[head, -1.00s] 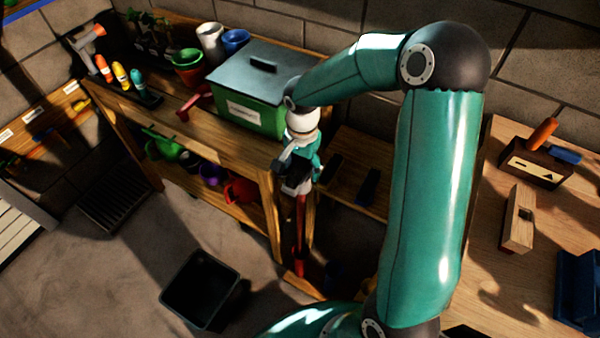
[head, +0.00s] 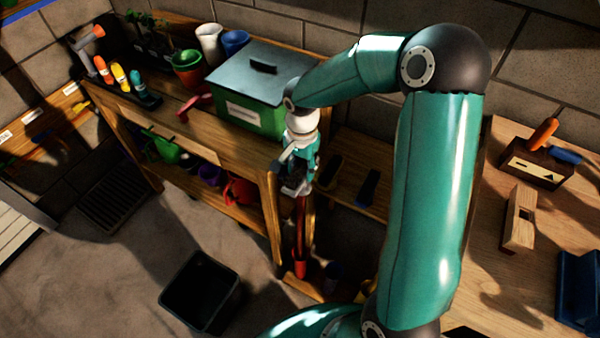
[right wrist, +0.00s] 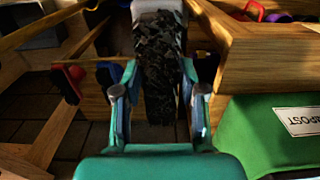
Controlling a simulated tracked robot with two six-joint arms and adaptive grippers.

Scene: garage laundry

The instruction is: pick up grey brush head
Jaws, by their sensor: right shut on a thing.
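My right gripper (head: 297,180) is beside the front right corner of the wooden workbench, below the level of the green box. In the right wrist view its two fingers (right wrist: 159,72) are closed against the sides of the grey brush head (right wrist: 157,60). The brush head has a pale grey top end and a dark, speckled bristly body. In the head view only a small grey part of it (head: 296,188) shows at the fingers; the rest is hidden. My left gripper is not in view.
The green box (head: 247,115) with a grey lid stands on the bench (head: 225,143) close to my right wrist. A red-ended post-like thing (head: 300,268) is below the gripper. Dark items lie on the low shelf (head: 350,150) to its right. A black bin (head: 200,291) stands on the floor.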

